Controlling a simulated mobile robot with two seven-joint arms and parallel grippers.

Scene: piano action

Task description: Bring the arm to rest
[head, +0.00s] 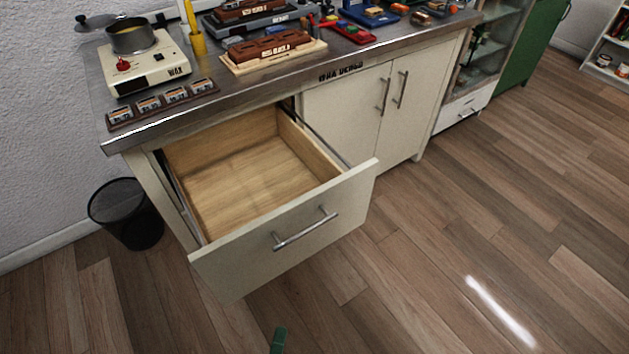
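Only a small dark green tip of my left gripper (278,341) shows, at the bottom edge of the head view. It is over the floor, in front of and below the open drawer, and looks apart from it. Whether it is open or shut does not show. My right gripper is not in view. The drawer (250,180) of the workbench is pulled well out, and its wooden inside is empty. Its grey handle (305,229) is on the front panel, with nothing on it.
The workbench top (235,92) carries a hot plate (147,68) with a pot (131,37), a row of small blocks and several tools. A black mesh bin (125,213) stands left of the drawer. The wooden floor (480,230) at the right is clear.

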